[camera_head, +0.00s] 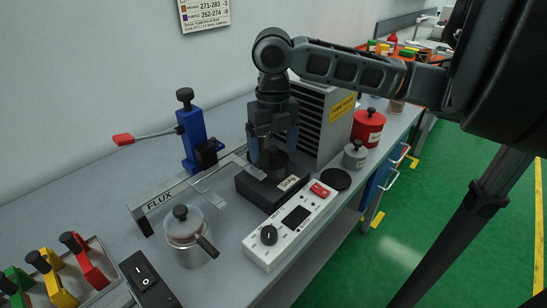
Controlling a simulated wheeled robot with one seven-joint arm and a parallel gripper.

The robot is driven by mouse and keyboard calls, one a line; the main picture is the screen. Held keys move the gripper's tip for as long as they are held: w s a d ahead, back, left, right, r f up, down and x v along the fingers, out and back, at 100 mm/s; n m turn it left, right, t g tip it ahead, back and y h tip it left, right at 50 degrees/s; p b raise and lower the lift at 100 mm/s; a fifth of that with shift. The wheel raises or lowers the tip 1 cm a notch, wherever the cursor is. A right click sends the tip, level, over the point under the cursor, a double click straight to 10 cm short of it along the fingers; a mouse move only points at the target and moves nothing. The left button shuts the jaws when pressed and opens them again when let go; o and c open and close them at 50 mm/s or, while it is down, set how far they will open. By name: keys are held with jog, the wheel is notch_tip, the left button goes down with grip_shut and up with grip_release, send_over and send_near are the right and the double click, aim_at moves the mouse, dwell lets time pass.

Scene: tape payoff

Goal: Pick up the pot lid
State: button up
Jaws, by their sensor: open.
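My gripper (272,158) points straight down over a dark pot block (262,194) with a small label on its front. Its fingers are apart, on either side of a dark round piece (273,166) on top of the block. This piece may be the pot lid or the pot's rim; the gripper hides much of it, and I cannot tell whether the fingers touch it. A silver pot (188,246) with a black-knobbed lid (182,222) and a dark handle stands at the front left. A flat black disc (336,180) lies right of the block.
A white control box (289,226) stands in front of the block. A blue clamp (199,140) with a red-tipped lever and the FLUX rail (159,201) are at left. A slatted fume unit (326,121) stands close behind. Red (368,127) and grey (355,155) canisters are at right.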

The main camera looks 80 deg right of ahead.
jog(key=shift+f, duration=0.6)
jog(key=shift+c, duration=0.5)
jog(key=c, duration=0.7)
jog(key=shift+o, duration=0.2)
jog(key=shift+a+r+p, duration=0.1)
jog(key=shift+r+p, duration=0.1)
jog(key=shift+p, duration=0.1)
